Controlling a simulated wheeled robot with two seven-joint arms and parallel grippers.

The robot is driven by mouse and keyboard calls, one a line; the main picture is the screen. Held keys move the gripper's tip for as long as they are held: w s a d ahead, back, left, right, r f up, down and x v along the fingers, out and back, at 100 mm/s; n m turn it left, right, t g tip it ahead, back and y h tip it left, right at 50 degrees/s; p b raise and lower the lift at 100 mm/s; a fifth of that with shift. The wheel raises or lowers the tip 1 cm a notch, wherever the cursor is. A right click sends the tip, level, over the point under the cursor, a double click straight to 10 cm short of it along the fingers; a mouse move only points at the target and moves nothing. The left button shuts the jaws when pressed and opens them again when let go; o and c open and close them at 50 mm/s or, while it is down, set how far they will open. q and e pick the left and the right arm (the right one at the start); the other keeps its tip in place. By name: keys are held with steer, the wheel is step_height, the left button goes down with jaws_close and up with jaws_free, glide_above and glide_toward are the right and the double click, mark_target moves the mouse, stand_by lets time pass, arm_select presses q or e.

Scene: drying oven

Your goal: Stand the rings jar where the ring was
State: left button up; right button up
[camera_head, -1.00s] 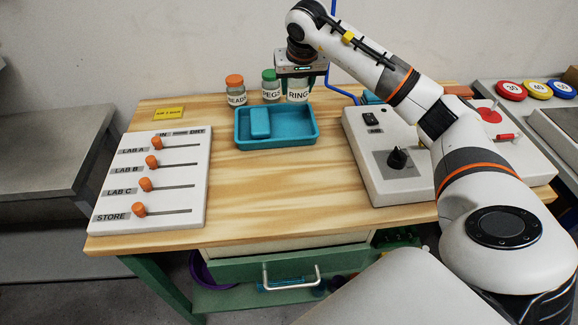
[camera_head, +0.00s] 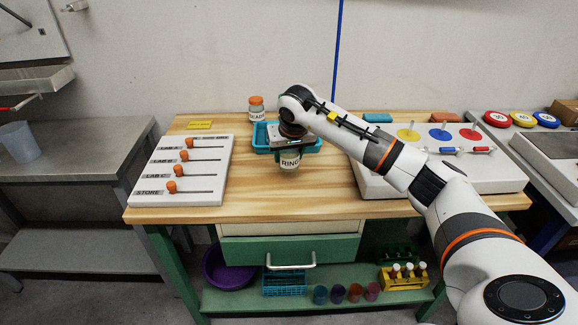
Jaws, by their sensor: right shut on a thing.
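The rings jar (camera_head: 290,162) is a small clear jar with a white label reading RING; its top is hidden by my gripper. My right gripper (camera_head: 290,151) points down and is shut on it from above. The jar is upright over the bare wood just in front of the teal tray (camera_head: 259,138). I cannot tell whether its base touches the table. No loose ring shows on the table. My left gripper is not in view.
The beads jar (camera_head: 257,110) with an orange lid stands behind the tray. A white slider panel (camera_head: 150,190) is at the left. A white board with coloured discs (camera_head: 480,170) is at the right, partly behind my arm. The table's (camera_head: 250,205) front middle is clear.

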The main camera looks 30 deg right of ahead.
mark_target(289, 165)
step_height(289, 165, down, 3)
steer(key=shift+s+a+f, duration=0.1)
steer(key=shift+s+a, duration=0.05)
steer(key=shift+f, duration=0.25)
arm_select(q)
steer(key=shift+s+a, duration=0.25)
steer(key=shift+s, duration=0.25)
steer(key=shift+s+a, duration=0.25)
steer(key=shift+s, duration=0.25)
arm_select(e)
steer(key=shift+f, duration=0.15)
steer(key=o, duration=1.1)
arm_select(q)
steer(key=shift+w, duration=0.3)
